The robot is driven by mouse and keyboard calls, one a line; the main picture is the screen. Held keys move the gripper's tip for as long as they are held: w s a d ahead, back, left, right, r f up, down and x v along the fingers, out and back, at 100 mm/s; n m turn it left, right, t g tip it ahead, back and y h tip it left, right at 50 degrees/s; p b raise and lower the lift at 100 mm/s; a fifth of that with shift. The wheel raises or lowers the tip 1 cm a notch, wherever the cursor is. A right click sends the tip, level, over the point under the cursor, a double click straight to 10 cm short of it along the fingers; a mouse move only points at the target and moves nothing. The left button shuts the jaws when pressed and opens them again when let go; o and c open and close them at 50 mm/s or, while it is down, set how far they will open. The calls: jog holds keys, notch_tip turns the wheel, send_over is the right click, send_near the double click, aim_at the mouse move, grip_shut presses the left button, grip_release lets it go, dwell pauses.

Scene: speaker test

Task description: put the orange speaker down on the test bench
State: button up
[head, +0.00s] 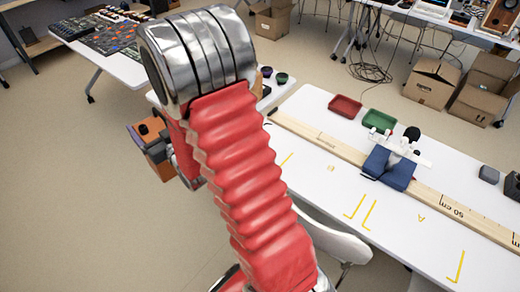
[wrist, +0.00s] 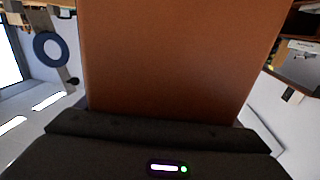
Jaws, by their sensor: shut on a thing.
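The orange speaker (head: 159,169) shows in the head view as a box left of my red arm, partly hidden by the arm and gripper. In the wrist view its plain orange-brown face (wrist: 180,60) fills the middle. My gripper (wrist: 160,130) is shut on the speaker; its fingertips are not clearly visible. In the head view the speaker appears left of the test bench (head: 400,235), apart from it. The bench is a long white table with yellow corner marks and letters A and B.
On the bench lie a long wooden ruler board (head: 335,147), a red tray (head: 345,105), a green tray (head: 379,121) and a blue padded thing (head: 389,168) with a white fixture. A white chair (head: 345,245) stands at its near side. Cardboard boxes (head: 432,82) are behind.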

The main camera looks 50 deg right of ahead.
jog(key=s+d+r+m+h, duration=0.1)
jog(key=s+d, duration=0.3)
jog(key=d, duration=0.6)
jog(key=s+d+r+h, duration=0.1)
jog(key=s+d, duration=0.3)
jog(key=d, duration=0.7)
jog(key=s+d+r+m+g+h, duration=0.1)
jog(key=s+d, duration=0.3)
jog(key=d, duration=0.7)
jog(key=shift+s+d+r+m+h, duration=0.2)
jog(key=shift+d+m+h, duration=0.1)
jog(key=shift+h, duration=0.5)
jog(key=shift+w, duration=0.1)
jog(key=shift+f, duration=2.95)
jog(key=shift+f, duration=2.05)
